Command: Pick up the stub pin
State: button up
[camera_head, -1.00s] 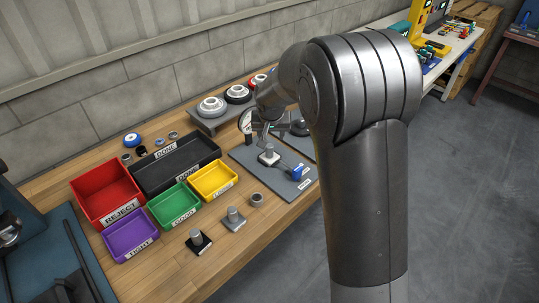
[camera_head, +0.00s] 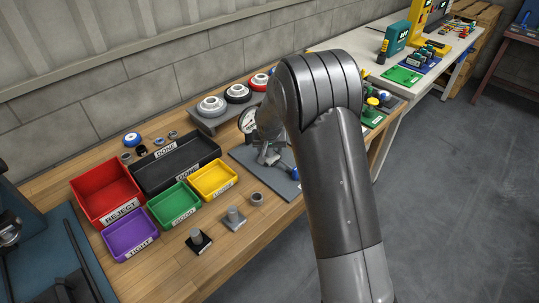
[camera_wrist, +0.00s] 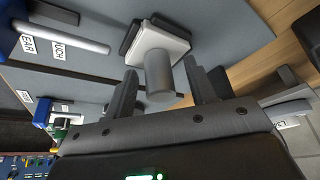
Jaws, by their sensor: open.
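A short grey cylinder (camera_wrist: 159,78), which looks like the stub pin, stands on a white square block (camera_wrist: 160,42) in the wrist view. Dark pads flank the block. My gripper (camera_wrist: 162,88) is open, with one finger on each side of the cylinder. A gap shows beside the cylinder; I cannot tell how deep the fingers reach. In the head view my gripper (camera_head: 268,157) is low over the grey mat (camera_head: 283,183), and the cylinder there is mostly hidden. Two similar grey pegs stand at the bench front, one on a black base (camera_head: 197,239), one on a grey base (camera_head: 234,216).
Red (camera_head: 105,208), purple (camera_head: 130,250), green (camera_head: 173,222) and yellow (camera_head: 213,194) bins and a black tray (camera_head: 148,190) stand left of the mat. A grey ring (camera_head: 257,199) lies near the front edge. A grey rod (camera_wrist: 66,34) lies on the mat beside my gripper.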

jog(key=shift+c, duration=0.2)
grip_shut()
dwell(0.4)
